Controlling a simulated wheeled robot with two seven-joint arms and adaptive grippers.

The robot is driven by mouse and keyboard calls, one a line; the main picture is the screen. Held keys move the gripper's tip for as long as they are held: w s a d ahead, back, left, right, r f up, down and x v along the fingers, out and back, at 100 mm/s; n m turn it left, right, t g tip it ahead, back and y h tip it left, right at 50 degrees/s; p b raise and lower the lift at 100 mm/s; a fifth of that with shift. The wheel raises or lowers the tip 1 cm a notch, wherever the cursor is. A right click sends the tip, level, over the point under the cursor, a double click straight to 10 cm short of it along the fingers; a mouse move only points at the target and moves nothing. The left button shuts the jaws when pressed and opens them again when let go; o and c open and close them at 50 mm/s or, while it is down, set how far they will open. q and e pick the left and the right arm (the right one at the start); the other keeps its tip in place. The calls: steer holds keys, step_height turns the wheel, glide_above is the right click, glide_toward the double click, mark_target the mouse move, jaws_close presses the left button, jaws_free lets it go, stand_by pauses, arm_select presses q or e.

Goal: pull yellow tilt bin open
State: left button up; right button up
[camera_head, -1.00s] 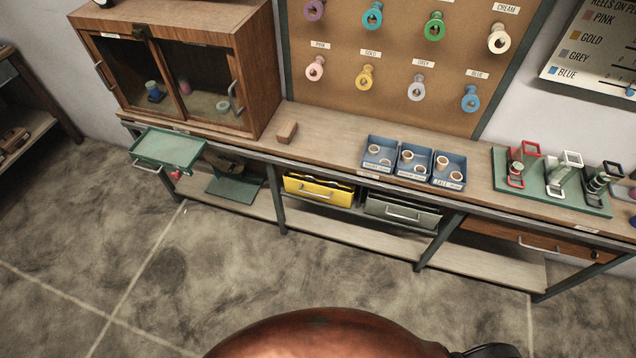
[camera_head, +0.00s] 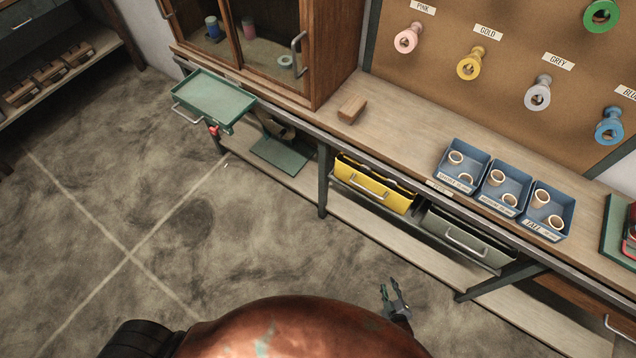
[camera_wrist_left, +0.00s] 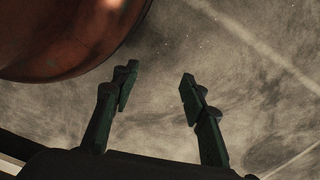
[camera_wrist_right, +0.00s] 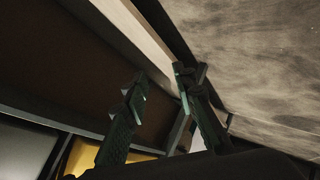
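The yellow tilt bin (camera_head: 374,185) hangs under the bench's front edge in the head view, with a pale bar handle (camera_head: 369,188) on its face. It looks closed or nearly so. In the right wrist view a yellow patch (camera_wrist_right: 88,158) at the lower left looks like part of it. My right gripper (camera_head: 391,288) is open and empty, below the yellow bin and apart from it in the head view; its spread fingers also show in the right wrist view (camera_wrist_right: 160,88). My left gripper (camera_wrist_left: 157,84) is open and empty over the floor in the left wrist view; its fingers are not visible in the head view.
A grey bin (camera_head: 465,238) hangs right of the yellow one. A green tray (camera_head: 213,97) sticks out at the left. A dark bench leg (camera_head: 323,180) stands just left of the yellow bin. The floor (camera_head: 150,200) in front is clear.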

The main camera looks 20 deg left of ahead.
steer(key=w+a+r+n+t+y+b, duration=0.25)
steer(key=w+a+r+n+b, duration=0.35)
steer(key=w, duration=0.5)
arm_select(q)
steer(key=w+d+r+b, duration=0.1)
steer(key=w+r+b, duration=0.15)
steer(key=r, duration=0.35)
steer(key=w+d+r+b, duration=0.1)
steer(key=r+b, duration=0.2)
steer(key=r, duration=0.4)
arm_select(e)
steer(key=n+t+y, duration=0.4)
steer(key=n+t, duration=0.1)
steer(key=n, duration=0.2)
glide_toward(365, 189)
steer(key=x, duration=0.2)
arm_select(q)
steer(key=w+d+f+t+h+b, duration=0.1)
steer(key=w+d+f+b, duration=0.1)
steer(key=w+f, duration=0.3)
steer(key=shift+d+t+h, duration=0.3)
steer(key=shift+d+t, duration=0.1)
steer(key=shift+d, duration=0.05)
arm_select(e)
steer(key=shift+f+x, duration=0.15)
steer(key=shift+x, duration=1.9)
steer(key=shift+f+x, duration=0.1)
steer(key=shift+x, duration=1.9)
